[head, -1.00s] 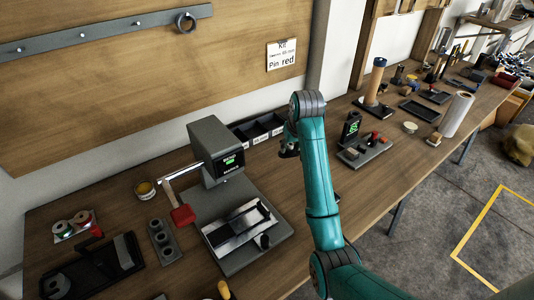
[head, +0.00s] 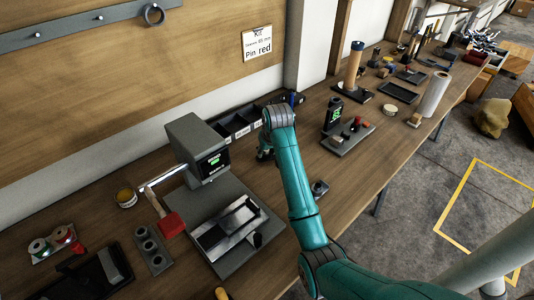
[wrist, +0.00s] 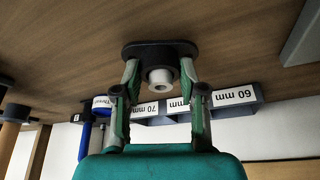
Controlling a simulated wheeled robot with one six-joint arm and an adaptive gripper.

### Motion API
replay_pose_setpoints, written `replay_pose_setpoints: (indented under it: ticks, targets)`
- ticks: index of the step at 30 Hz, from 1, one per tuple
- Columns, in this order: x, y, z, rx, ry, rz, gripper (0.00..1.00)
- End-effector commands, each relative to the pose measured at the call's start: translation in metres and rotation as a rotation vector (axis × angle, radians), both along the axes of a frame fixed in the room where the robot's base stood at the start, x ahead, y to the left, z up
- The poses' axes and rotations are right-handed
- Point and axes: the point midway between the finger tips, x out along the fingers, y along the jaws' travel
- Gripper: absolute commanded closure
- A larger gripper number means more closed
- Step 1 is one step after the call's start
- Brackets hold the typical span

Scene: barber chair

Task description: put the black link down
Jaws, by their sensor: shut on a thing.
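The black link (wrist: 135,50) is a dark, flat, rounded piece in the wrist view, with a pale round bushing (wrist: 160,77) showing at its middle. My gripper (wrist: 160,72) is shut on it, with one finger at each side of the bushing. Bench wood fills the view behind the link; I cannot tell whether the link touches it. In the head view my gripper (head: 265,154) is over the bench, just in front of the label bins, and the link is too small and hidden to make out.
Bins with mm labels (wrist: 235,97) are close to my gripper. A grey press (head: 195,150) with a red-ended lever stands left on the bench (head: 345,165). A small dark part (head: 319,188) lies right of my arm. A black display stand (head: 333,113) is further right.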

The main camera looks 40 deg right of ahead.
Motion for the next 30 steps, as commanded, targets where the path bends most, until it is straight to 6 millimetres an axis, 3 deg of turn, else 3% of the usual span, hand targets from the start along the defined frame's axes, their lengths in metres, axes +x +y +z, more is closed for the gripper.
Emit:
replay_pose_setpoints:
  ticks: [3,13,14,16,26,30]
  targets:
    - [0.000,0.000,-0.012,0.000,0.001,0.000,0.99]
    - [0.000,0.000,-0.014,0.000,0.000,0.000,0.99]
    - [0.000,0.000,-0.014,0.000,0.000,0.000,0.54]
    - [0.000,0.000,-0.014,0.000,0.000,0.000,0.37]
    - [0.000,0.000,-0.013,0.000,0.000,0.000,0.34]
    - [0.004,0.000,-0.003,-0.001,-0.001,0.001,0.34]
